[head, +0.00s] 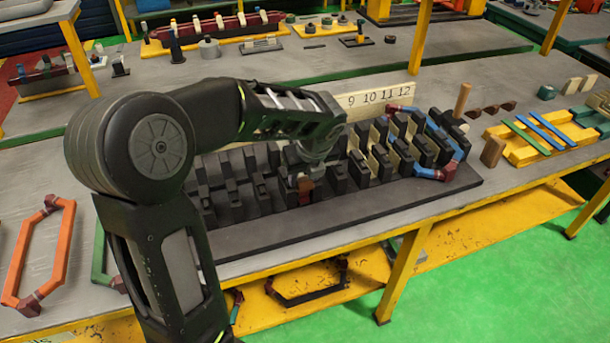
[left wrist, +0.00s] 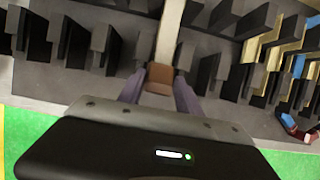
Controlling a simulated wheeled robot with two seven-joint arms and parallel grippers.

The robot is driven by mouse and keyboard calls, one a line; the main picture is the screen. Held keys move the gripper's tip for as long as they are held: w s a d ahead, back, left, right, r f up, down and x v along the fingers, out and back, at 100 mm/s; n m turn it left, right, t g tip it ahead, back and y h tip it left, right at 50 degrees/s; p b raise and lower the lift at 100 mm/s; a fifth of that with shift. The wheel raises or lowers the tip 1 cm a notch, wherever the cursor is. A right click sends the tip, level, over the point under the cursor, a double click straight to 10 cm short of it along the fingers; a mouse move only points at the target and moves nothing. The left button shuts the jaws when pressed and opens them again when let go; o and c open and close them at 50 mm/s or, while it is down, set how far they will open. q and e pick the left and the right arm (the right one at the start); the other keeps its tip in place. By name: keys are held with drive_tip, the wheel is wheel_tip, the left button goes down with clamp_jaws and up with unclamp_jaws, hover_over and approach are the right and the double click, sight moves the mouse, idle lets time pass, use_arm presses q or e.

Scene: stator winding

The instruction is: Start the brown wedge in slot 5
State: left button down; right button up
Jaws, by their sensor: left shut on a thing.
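The dark stator (head: 345,217) with its rows of upright teeth lies along the table. My left gripper (head: 304,184) is over its front middle part. The gripper is shut on the brown wedge (head: 305,190). In the left wrist view the wedge (left wrist: 159,78) sits between the fingertips, in line with a cream strip (left wrist: 171,35) that runs away between the teeth. I cannot tell whether the wedge touches the slot's mouth. The number board (head: 380,101) shows 9 to 12; my left arm hides its lower numbers, so the slot's number cannot be read. My right gripper is not in view.
A blue coil (head: 456,143) sits at the stator's right end. A wooden peg (head: 462,100) and a brown block (head: 493,151) stand near it. A yellow tray (head: 522,155) with green and blue strips is farther right. An orange coil (head: 60,250) lies at the left.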

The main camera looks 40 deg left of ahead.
use_arm(q)
drive_tip(key=shift+a, duration=0.15)
drive_tip(key=c, duration=0.7)
unclamp_jaws()
drive_tip(key=shift+c, duration=0.2)
drive_tip(key=v, duration=0.8)
drive_tip(key=shift+w, duration=0.15)
